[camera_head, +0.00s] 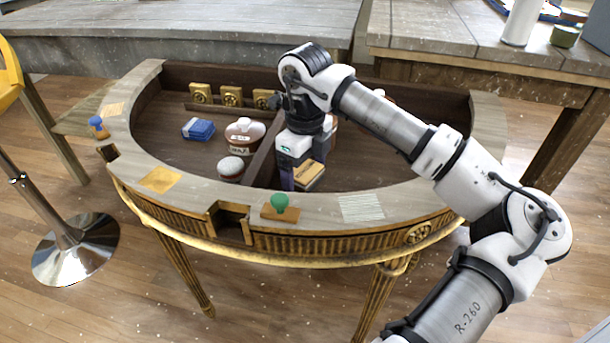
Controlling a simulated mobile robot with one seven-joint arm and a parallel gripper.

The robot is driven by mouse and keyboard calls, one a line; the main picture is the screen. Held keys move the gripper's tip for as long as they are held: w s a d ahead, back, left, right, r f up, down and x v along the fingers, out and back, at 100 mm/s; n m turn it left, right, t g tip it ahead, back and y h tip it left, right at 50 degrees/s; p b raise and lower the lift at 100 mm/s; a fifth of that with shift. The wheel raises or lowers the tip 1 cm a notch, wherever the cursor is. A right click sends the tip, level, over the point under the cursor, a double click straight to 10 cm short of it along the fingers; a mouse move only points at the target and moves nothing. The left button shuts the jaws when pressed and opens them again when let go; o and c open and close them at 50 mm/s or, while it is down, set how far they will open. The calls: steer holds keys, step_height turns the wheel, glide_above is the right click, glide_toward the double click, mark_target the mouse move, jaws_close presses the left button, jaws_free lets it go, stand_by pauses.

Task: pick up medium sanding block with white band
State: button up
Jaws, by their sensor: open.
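A small tan-topped block with darker sides (310,177) lies inside the recessed console top, right of the central divider. It looks like the sanding block; I cannot make out its white band clearly. My gripper (300,174) points down, open, right at this block. One dark finger shows just left of the block; the other is mostly hidden, so I cannot tell whether the fingers touch or straddle it. My gripper's body and wrist hide part of the space behind it.
The curved console rim (205,188) and the dark divider (263,156) bound the space. Left of the divider are a blue block stack (198,129), a brown-and-white jar (244,137) and a smaller one (230,169). A green knob (280,202) stands on the front rim.

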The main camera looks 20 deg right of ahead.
steer(key=c, duration=1.2)
steer(key=shift+o, duration=0.2)
steer(key=shift+r, duration=0.1)
